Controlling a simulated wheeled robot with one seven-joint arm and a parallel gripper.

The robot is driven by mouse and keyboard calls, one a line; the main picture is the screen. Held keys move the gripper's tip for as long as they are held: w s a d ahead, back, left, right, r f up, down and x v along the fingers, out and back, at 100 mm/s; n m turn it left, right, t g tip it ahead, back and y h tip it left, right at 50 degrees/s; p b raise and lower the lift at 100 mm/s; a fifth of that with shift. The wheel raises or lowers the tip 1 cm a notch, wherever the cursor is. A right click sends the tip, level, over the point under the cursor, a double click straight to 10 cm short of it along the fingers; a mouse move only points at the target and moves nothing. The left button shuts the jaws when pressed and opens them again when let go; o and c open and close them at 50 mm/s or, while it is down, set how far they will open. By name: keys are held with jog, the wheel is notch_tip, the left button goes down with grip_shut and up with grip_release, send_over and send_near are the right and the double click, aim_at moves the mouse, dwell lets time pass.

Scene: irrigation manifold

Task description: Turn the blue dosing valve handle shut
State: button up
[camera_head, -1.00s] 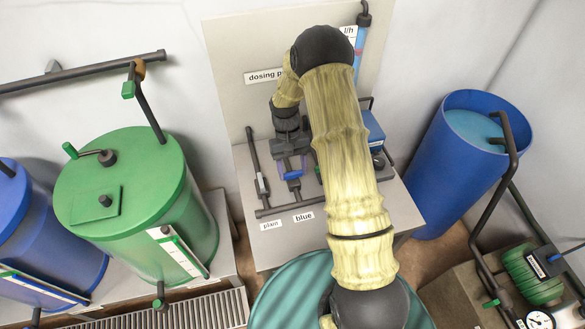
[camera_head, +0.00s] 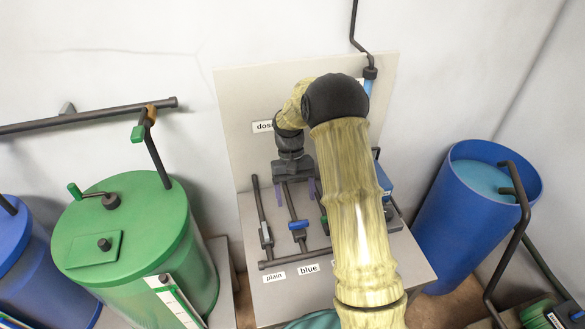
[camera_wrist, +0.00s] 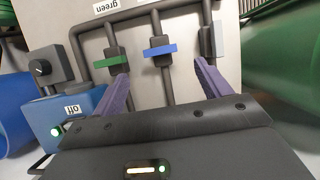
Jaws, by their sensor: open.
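The blue dosing valve handle (camera_head: 298,225) sits on the middle pipe of the dosing panel, above the "blue" label (camera_head: 308,268). In the wrist view the blue handle (camera_wrist: 160,50) lies crosswise to its pipe. My gripper (camera_head: 298,197) is open and empty, behind the handle in the head view and apart from it. In the wrist view the purple fingers of my gripper (camera_wrist: 163,75) are spread wide, with the blue handle beyond and between their tips. My arm hides part of the panel's right side.
A green handle (camera_wrist: 110,61) sits crosswise on the neighbouring pipe, close to one finger. The plain pipe's grey valve (camera_wrist: 212,40) is near the other finger. A blue box (camera_wrist: 65,115) stands beside the pipes. A green tank (camera_head: 125,240) and a blue barrel (camera_head: 455,240) flank the bench.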

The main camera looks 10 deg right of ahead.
jog(key=b+v, duration=0.1)
jog(key=v, duration=0.8)
jog(key=shift+r, duration=0.1)
jog(key=s+t, duration=0.7)
jog(key=s, duration=1.5)
jog(key=shift+f, duration=0.3)
